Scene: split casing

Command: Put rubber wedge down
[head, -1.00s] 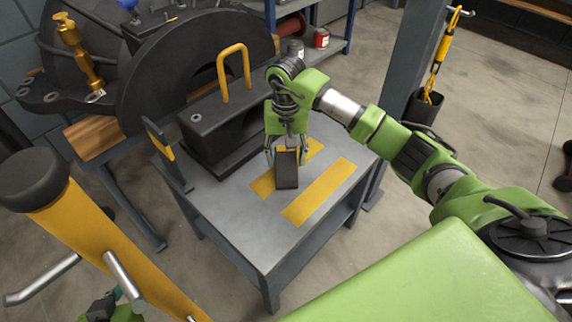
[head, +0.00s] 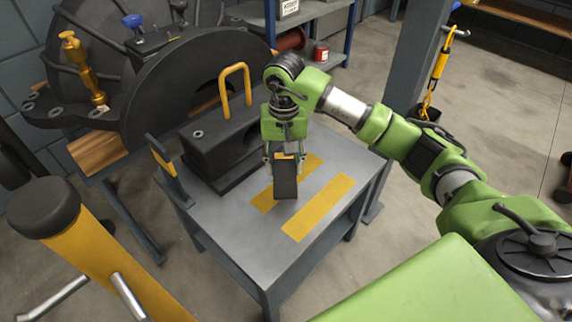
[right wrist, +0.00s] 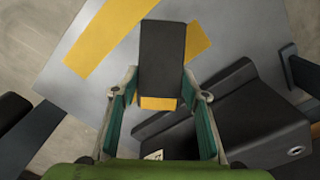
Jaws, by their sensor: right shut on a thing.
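The rubber wedge (head: 286,180) is a dark block with a yellow end, in front of the yellow strips on the grey table (head: 235,220). My right gripper (head: 284,158) points down and is shut on the wedge near its yellow end. In the right wrist view the wedge (right wrist: 163,60) sits between the two fingers (right wrist: 160,98) and extends past their tips. Its dark end overlaps a yellow strip. Whether the wedge touches the table or hangs just above it, I cannot tell. My left gripper is not in view.
A dark block with a yellow handle (head: 235,88) stands at the table's back left, close to my right gripper. Behind it is a large black casing (head: 185,85). A yellow post with a black cap (head: 50,207) stands front left. The table's front right is clear.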

